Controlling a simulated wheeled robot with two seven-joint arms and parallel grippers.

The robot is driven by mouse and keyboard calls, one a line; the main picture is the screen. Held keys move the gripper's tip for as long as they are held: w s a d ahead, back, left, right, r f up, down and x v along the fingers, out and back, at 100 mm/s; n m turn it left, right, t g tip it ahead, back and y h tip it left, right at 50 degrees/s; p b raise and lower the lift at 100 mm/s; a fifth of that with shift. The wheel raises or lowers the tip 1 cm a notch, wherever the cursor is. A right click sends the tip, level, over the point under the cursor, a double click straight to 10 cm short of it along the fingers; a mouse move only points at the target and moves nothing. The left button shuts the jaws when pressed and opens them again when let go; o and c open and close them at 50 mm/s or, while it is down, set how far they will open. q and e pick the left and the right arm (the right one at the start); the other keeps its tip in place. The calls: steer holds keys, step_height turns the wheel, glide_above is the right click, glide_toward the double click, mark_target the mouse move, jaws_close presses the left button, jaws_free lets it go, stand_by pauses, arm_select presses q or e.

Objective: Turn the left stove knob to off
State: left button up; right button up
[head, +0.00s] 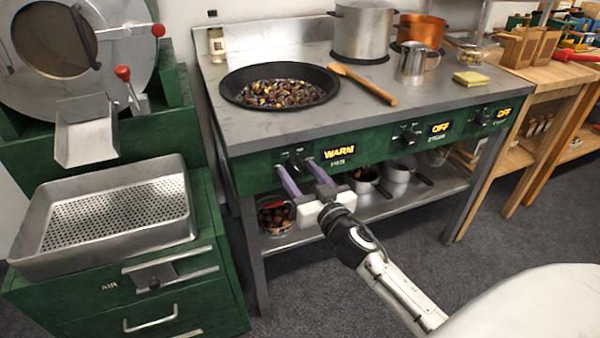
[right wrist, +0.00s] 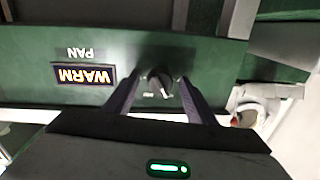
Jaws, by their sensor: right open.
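The left stove knob (head: 295,163) is a small black dial on the green front panel, under the pan of chestnuts (head: 279,92). The display (head: 338,152) to its right reads WARM, with PAN below it. My right gripper (head: 298,170) is at the panel, its two purple fingers open. In the right wrist view the knob (right wrist: 159,82) sits between the spread fingers, with a visible gap on each side. The display (right wrist: 84,76) appears upside down there. My left gripper is not in the head view.
Two more knobs (head: 411,134) (head: 483,118) to the right have displays reading OFF. A wooden spoon (head: 362,84) lies on the stove top by the pan. A perforated tray (head: 115,222) stands on the green unit at left. Pots and a bowl sit on the lower shelf (head: 400,201).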

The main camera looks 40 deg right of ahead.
steer(key=c, duration=1)
steer(key=shift+c, duration=0.2)
steer(key=shift+r+n, duration=0.1)
steer(key=shift+n, duration=0.2)
steer(key=shift+n+p, duration=0.5)
steer(key=shift+n, duration=0.1)
steer(key=n+p, duration=0.1)
steer(key=n, duration=0.2)
steer(key=shift+r, duration=0.1)
steer(key=n+p, duration=0.1)
steer(key=n, duration=0.2)
steer(key=shift+n+g+p, duration=0.3)
steer(key=shift+n+g, duration=0.1)
steer(key=shift+n+p, duration=0.35)
steer(key=shift+n, duration=1.05)
steer(key=shift+d, duration=0.1)
